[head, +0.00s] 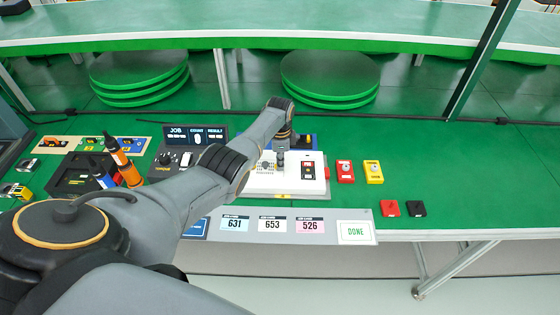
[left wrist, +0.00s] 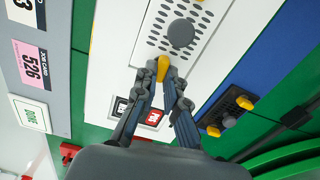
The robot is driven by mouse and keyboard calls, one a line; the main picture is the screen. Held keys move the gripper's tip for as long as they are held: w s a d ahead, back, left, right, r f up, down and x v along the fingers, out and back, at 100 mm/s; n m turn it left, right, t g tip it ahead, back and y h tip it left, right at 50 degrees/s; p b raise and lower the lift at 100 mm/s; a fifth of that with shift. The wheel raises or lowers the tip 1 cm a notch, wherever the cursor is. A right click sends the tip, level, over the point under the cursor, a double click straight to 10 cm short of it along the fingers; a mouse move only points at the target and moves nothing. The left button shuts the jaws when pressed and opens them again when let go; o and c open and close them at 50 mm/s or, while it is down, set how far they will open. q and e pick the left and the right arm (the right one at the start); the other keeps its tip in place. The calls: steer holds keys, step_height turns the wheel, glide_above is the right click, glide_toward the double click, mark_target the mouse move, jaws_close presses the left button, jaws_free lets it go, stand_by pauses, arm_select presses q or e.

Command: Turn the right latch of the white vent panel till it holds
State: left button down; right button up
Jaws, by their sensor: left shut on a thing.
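The white vent panel (head: 285,183) lies on the green bench in the head view. In the left wrist view the panel (left wrist: 207,58) shows rows of dark vent holes and a round grey knob (left wrist: 181,34). Its right latch, a small yellow tab (left wrist: 163,68), sits at the end of the vent holes facing the switches. My left gripper (left wrist: 162,80) is shut on this latch, one finger on each side. In the head view the gripper (head: 281,163) comes down over the panel and hides the latch. My right gripper is not in view.
A black switch and a red switch (left wrist: 153,118) sit close to my fingers. A blue panel (left wrist: 270,72) with yellow tabs lies alongside. Red (head: 345,171) and yellow (head: 373,171) boxes stand right of the panel. Job cards (head: 272,225) line the front edge.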

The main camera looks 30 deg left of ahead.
arm_select(q)
steer(key=shift+w+r+m, duration=0.1)
steer(key=shift+m, duration=0.2)
stand_by(0.4)
steer(key=c, duration=1.7)
jaws_free()
step_height(320, 180, up, 12)
steer(key=shift+f, duration=0.1)
